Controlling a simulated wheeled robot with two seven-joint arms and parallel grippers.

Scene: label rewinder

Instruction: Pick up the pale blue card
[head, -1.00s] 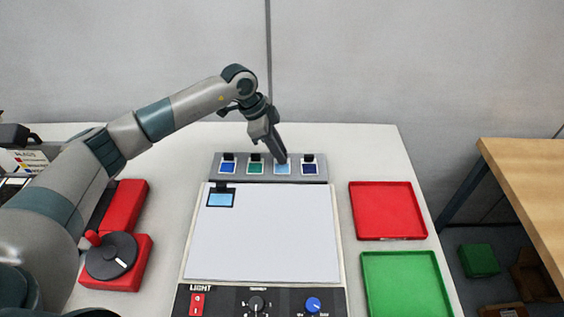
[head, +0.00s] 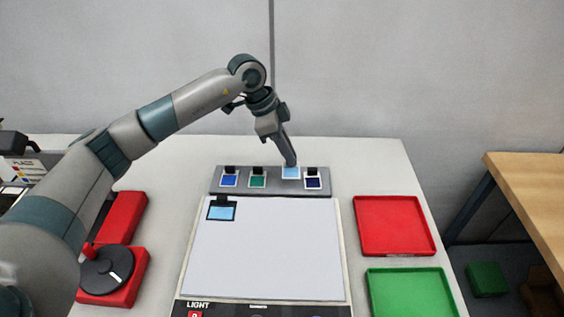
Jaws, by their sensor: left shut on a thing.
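The pale blue card (head: 291,173) has a white border and is at the grey card rack (head: 270,188) at the back of the table. My left gripper (head: 291,163) is shut on its top edge. The card sits a little higher than the other cards, and I cannot tell whether its lower edge still touches the rack. The gripper covers the card's top. My right gripper is not in view.
A blue card (head: 229,180), a green card (head: 257,181) and a dark blue card (head: 312,182) stand in the rack. A white light panel (head: 262,250) with a framed light blue piece (head: 221,212) lies in front. A red tray (head: 394,226) and a green tray (head: 411,292) are right.

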